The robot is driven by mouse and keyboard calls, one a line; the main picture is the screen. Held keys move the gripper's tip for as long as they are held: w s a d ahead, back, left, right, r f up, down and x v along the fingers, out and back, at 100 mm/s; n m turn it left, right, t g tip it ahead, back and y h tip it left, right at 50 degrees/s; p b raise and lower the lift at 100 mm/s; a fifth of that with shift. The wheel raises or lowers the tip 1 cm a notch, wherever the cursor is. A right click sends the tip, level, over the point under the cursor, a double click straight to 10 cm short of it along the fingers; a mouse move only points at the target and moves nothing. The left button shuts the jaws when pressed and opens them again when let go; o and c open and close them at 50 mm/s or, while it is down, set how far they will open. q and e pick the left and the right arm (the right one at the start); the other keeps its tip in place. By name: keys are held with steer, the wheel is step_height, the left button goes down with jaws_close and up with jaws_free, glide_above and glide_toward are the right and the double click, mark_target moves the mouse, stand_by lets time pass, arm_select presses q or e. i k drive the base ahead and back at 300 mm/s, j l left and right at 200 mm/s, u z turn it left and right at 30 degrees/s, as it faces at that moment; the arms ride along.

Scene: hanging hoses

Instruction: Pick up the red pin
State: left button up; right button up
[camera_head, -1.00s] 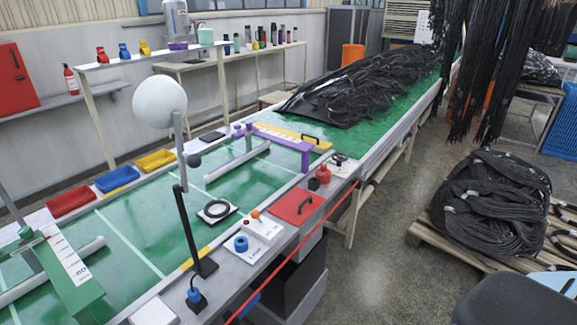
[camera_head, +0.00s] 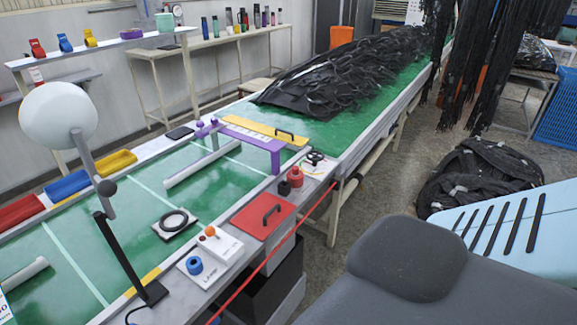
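No gripper of mine shows in the head view. I cannot single out a red pin with certainty. A small red knobbed piece (camera_head: 295,176) stands upright on the grey ledge along the near side of the green table (camera_head: 215,185). Beside it, nearer to me, lies a red square plate (camera_head: 252,219) with a black handle. A white box with an orange-red knob (camera_head: 210,231) stands further left on the same ledge.
A blue ring piece (camera_head: 194,265) sits on the ledge, and a black ring (camera_head: 174,220) on the table. A purple bridge (camera_head: 245,140), a lamp with a white globe (camera_head: 58,115) and a black hose pile (camera_head: 345,75) stand around. Hoses hang at upper right.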

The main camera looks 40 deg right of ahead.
mark_target(295, 168)
steer(key=l+u, duration=0.2)
steer(key=l, duration=0.7)
steer(key=i+l, duration=0.1)
steer(key=l, duration=1)
steer(key=i+l+u, duration=0.1)
steer(key=l, duration=1.05)
